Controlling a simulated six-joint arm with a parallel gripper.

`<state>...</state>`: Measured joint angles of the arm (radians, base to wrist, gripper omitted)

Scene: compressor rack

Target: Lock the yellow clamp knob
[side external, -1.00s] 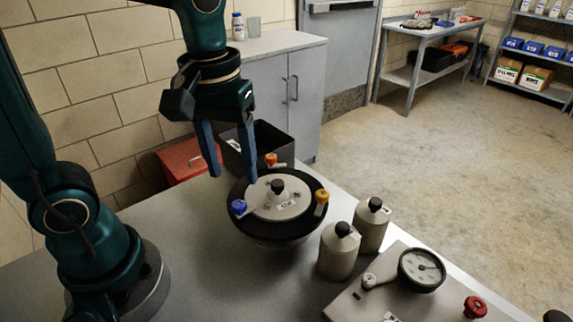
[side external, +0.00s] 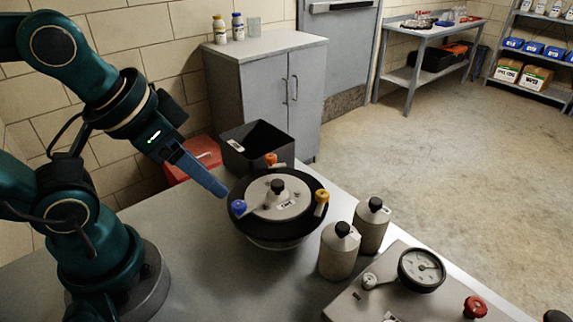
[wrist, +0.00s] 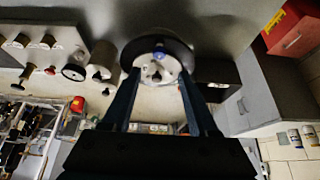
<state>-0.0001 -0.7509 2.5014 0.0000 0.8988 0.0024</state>
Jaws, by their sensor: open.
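The yellow clamp knob (side external: 321,196) is on the right rim of a round black vessel (side external: 240,222) with a pale lid (side external: 285,205) and a black centre knob (side external: 277,187). A blue knob (side external: 238,207) is on the left rim and an orange knob (side external: 271,159) on the far rim. My gripper (side external: 222,190) is left of the vessel, tilted down towards the blue knob, across the lid from the yellow one. In the wrist view my open, empty gripper (wrist: 158,74) frames the lid, with the blue knob (wrist: 159,52) between the fingers. I cannot make out the yellow knob there.
Two grey bottles (side external: 338,256) (side external: 371,228) stand right of the vessel, near the yellow knob. A panel with a gauge (side external: 421,267) and a red knob (side external: 475,307) is at front right. A black bin (side external: 256,150) is behind the vessel. The bench front left is clear.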

